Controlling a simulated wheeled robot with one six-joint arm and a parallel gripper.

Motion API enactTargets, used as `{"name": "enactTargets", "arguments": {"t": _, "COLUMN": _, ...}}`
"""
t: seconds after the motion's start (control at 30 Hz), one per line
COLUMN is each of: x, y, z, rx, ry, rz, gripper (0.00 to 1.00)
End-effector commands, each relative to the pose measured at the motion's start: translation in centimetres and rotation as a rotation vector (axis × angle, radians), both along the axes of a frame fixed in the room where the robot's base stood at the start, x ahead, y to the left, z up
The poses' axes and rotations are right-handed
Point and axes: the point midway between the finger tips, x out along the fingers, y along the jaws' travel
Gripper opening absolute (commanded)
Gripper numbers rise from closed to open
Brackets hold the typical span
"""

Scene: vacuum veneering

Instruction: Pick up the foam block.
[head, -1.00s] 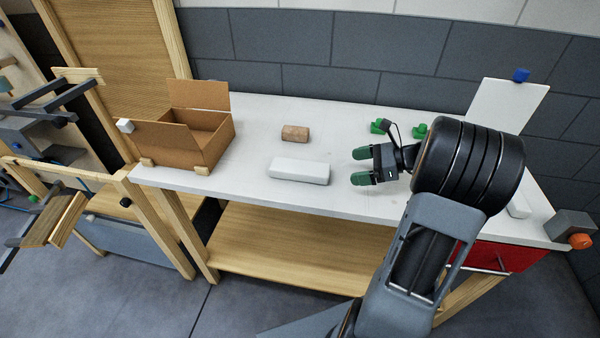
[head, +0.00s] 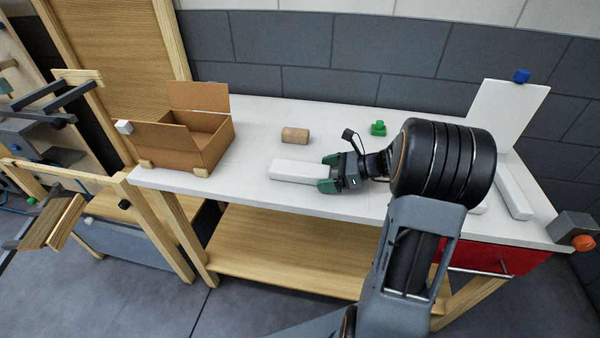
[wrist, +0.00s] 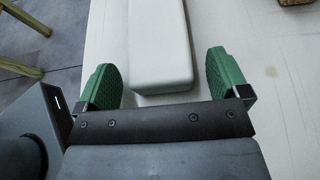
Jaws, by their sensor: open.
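The foam block, a long white block (head: 296,170), lies flat on the white table. In the wrist view the white block (wrist: 158,45) runs away from me, its near end between the two green fingertips. My gripper (head: 331,174) is at the block's right end, with one finger on each side of it. It also shows in the wrist view (wrist: 162,80). The fingers are open, with a gap visible on both sides of the block. The block's far end is cut off in the wrist view.
A brown cork-like block (head: 295,135) lies just behind the white block. An open cardboard box (head: 207,135) stands at the table's left. A green piece (head: 378,128) sits towards the back.

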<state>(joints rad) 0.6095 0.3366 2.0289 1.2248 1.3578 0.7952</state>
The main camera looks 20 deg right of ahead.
Motion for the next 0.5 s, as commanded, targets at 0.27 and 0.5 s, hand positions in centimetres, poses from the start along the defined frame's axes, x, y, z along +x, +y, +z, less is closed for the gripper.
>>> {"name": "enactTargets", "arguments": {"t": 0.27, "x": 0.00, "y": -0.03, "z": 0.02, "rx": 0.000, "ry": 0.000, "rz": 0.000, "gripper": 0.81}}
{"name": "enactTargets", "arguments": {"t": 0.5, "x": 0.00, "y": -0.04, "z": 0.04, "rx": 0.000, "ry": -0.001, "rz": 0.000, "gripper": 0.58}}
